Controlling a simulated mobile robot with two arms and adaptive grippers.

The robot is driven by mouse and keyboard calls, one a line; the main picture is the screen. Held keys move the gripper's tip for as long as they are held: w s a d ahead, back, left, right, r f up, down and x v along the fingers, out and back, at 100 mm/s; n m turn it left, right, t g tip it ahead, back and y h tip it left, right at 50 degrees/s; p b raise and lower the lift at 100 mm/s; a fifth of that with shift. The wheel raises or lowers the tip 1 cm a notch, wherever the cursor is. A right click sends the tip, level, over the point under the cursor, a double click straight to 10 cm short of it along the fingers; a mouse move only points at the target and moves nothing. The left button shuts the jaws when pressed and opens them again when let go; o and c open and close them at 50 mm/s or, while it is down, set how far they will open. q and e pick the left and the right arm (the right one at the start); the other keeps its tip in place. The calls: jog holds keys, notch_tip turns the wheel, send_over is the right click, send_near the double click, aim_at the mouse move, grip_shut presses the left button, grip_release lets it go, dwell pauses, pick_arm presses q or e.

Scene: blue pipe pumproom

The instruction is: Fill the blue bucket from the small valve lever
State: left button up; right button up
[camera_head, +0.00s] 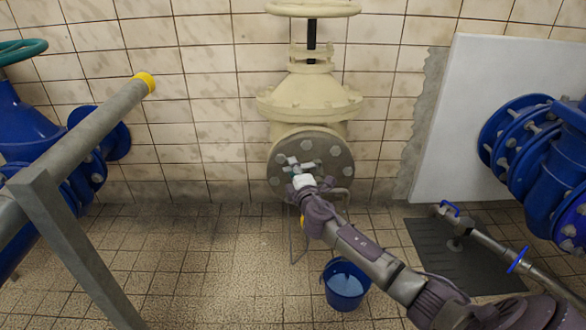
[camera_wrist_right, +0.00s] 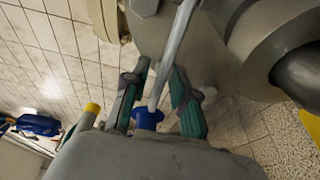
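The blue bucket (camera_head: 330,292) stands on the tiled floor below the cream valve, with a pale blue surface inside that looks like water. My right gripper (camera_head: 302,168) is in front of the round grey flange. In the right wrist view, its two teal fingers (camera_wrist_right: 158,75) are apart, with a thin grey pipe (camera_wrist_right: 176,45) passing between them. I cannot tell whether they touch it. The small valve lever is not clearly visible at the gripper. My left gripper is not in view.
A large cream valve (camera_head: 310,92) stands against the tiled wall. Blue pipework fills the left (camera_head: 100,135) and right (camera_head: 555,165) sides. A grey railing (camera_head: 70,235) with a yellow cap is at left. A thin pipe with a blue handle (camera_head: 450,208) lies above a dark floor plate.

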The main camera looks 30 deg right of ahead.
jog(key=shift+s, duration=0.1)
jog(key=v, duration=1.2)
